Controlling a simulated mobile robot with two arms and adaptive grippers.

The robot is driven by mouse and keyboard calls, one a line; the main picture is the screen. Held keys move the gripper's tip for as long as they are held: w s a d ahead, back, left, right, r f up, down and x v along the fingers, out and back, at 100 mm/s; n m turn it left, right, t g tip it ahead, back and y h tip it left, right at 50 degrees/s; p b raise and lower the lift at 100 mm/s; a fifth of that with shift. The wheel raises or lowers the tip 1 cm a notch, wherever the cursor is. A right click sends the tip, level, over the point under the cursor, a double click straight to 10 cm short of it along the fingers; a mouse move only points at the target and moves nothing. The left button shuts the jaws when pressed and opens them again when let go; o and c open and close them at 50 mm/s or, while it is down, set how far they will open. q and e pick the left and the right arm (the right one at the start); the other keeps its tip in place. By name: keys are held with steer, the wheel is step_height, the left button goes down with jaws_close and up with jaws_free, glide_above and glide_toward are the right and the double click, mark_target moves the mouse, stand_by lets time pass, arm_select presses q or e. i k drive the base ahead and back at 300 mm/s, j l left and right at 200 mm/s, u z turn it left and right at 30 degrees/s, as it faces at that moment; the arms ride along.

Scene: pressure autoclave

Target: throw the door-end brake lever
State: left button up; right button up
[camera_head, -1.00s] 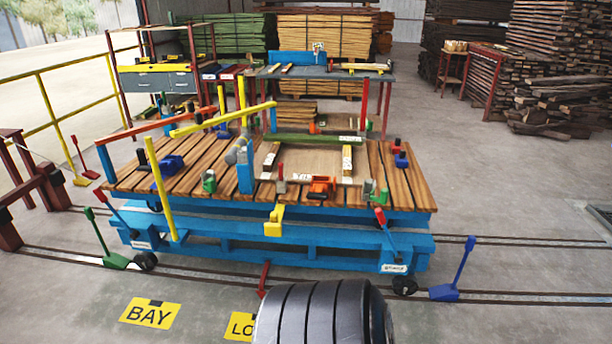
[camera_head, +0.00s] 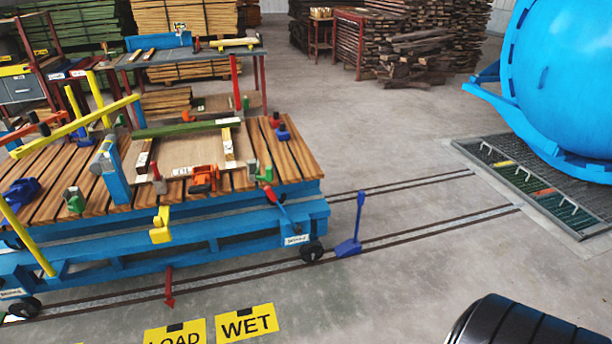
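A blue cart with a wooden slat deck (camera_head: 300,160) stands on floor rails at the left. At its right end, the end toward the blue autoclave (camera_head: 570,75), a lever with a red grip (camera_head: 270,193) leans up and to the left. Its lower end is near a small white label (camera_head: 296,240) above the right wheel (camera_head: 313,251). I cannot read the label. A blue lever (camera_head: 355,230) stands upright on the floor by the rail, just right of the cart. Neither of my grippers is in view.
A red lever (camera_head: 169,288) stands on the floor in front of the cart. Yellow floor signs (camera_head: 247,323) read LOAD and WET. A floor grating with a coloured pit (camera_head: 540,190) lies before the autoclave.

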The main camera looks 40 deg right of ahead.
mark_target(297, 228)
steer(key=z, duration=1.15)
